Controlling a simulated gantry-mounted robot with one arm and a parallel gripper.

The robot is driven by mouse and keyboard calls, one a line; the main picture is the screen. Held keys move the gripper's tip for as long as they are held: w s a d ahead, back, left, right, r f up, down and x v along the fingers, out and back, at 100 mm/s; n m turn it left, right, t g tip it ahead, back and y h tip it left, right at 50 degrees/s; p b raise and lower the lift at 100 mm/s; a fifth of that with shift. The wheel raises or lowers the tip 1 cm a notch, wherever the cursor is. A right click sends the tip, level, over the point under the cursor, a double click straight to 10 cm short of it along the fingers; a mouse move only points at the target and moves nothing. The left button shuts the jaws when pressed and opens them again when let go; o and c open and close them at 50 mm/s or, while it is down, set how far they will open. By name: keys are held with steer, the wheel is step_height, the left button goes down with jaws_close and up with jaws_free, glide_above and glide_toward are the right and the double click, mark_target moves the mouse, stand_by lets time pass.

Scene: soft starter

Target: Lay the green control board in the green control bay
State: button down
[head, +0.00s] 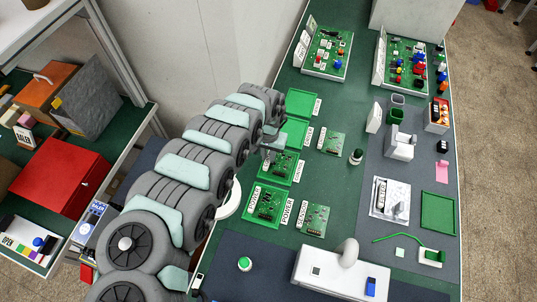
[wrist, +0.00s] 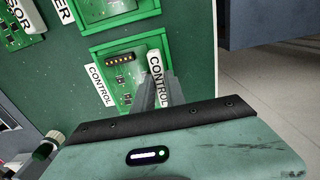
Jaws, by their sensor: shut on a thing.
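The green control board (head: 282,163) carries dark and gold parts. It lies within the outline of the green control bay (head: 271,177), beside a CONTROL label on the table. In the wrist view the board (wrist: 122,78) sits inside the bay's raised green rim (wrist: 92,52). I cannot tell whether it rests fully on the bay floor. My gripper (head: 273,149) is shut on the board's white CONTROL tab (wrist: 155,76) at one edge. The fingertips (wrist: 167,92) partly hide the tab and that side of the bay.
A filled power bay (head: 252,220) is nearer, and two empty green bays (head: 293,132) (head: 302,102) lie beyond. The grey mat (head: 415,170) farther right holds several items.

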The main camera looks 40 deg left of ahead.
steer(key=shift+f, duration=0.65)
steer(key=c, duration=1.3)
jaws_free()
steer(key=shift+r, duration=0.1)
step_height(320, 180, up, 11)
steer(key=shift+p, duration=0.45)
